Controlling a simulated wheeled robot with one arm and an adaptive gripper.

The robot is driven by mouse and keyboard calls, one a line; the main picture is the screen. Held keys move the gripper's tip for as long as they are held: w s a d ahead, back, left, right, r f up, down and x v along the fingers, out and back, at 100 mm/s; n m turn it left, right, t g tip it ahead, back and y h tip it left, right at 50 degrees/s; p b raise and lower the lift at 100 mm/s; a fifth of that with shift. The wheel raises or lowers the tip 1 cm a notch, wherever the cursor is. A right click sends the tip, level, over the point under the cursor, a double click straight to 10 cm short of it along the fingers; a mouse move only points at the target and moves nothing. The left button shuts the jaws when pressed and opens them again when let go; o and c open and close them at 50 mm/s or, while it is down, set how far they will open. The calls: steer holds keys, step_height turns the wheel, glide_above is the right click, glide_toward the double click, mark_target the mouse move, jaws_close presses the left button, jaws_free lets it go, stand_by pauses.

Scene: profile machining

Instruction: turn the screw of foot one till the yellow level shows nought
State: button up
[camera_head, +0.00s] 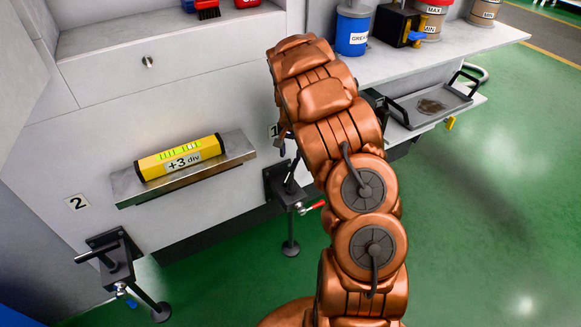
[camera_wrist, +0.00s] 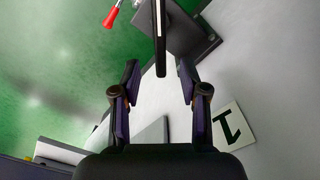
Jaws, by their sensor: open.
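The yellow level (camera_head: 179,157) lies on a metal ledge (camera_head: 133,190) on the machine's front. Its label reads "+3 div". Foot one (camera_head: 279,183), by the partly hidden "1" label (camera_head: 274,131), has a bracket, an upright screw and a red-tipped lever (camera_head: 312,207). In the wrist view my gripper (camera_wrist: 160,75) is open, with a finger on each side and nothing held. Contact cannot be told.
Foot two (camera_head: 118,262), with its "2" label (camera_head: 77,203), stands at lower left. A shelf (camera_head: 462,42) with pots and a tray (camera_head: 428,106) juts out at upper right. The green floor (camera_head: 490,200) on the right is clear.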

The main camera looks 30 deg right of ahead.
mark_target(291, 170)
steer(key=shift+f, duration=3.9)
steer(key=shift+c, duration=0.2)
jaws_close()
